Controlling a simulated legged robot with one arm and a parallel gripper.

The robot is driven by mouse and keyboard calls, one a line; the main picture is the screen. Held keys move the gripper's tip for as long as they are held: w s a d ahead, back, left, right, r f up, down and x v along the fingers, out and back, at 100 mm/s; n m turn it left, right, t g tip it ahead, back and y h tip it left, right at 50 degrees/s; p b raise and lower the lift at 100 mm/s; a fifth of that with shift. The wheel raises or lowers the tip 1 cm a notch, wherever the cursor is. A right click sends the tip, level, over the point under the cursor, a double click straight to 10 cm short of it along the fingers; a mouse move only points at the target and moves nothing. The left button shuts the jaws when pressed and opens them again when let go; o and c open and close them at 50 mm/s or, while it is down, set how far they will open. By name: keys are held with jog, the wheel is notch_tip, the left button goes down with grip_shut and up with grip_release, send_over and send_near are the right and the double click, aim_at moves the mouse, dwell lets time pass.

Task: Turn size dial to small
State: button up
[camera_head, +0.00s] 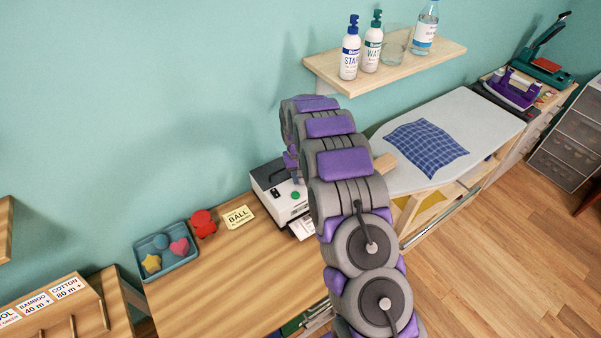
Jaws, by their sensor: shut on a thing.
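A white and dark machine (287,205) stands at the back of the wooden table against the wall. Its top shows a small dark knob (276,193) and a green button (295,195). A printed paper sticks out at its front. My arm arches over from the front, and my gripper (294,176) points down onto the machine's top, at the back right of the green button. The gripper is small and partly hidden by my arm. It is shut on what appears to be the size dial, which is covered by the fingers, so its setting cannot be read.
A blue tray (186,264) with colored shapes, a red figure (203,223) and a "BALL" card (238,217) lie left of the machine. An ironing board (479,112) with blue cloth stands right. A shelf (337,78) with bottles hangs above. The table's middle is clear.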

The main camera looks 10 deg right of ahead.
jog(key=shift+w+r+n+p, duration=0.1)
jog(key=shift+n+p, duration=0.2)
jog(key=shift+n, duration=0.5)
jog(key=o, duration=1.1)
jog(key=shift+c, duration=0.2)
notch_tip(320, 180, up, 17)
jog(key=a+p, duration=0.1)
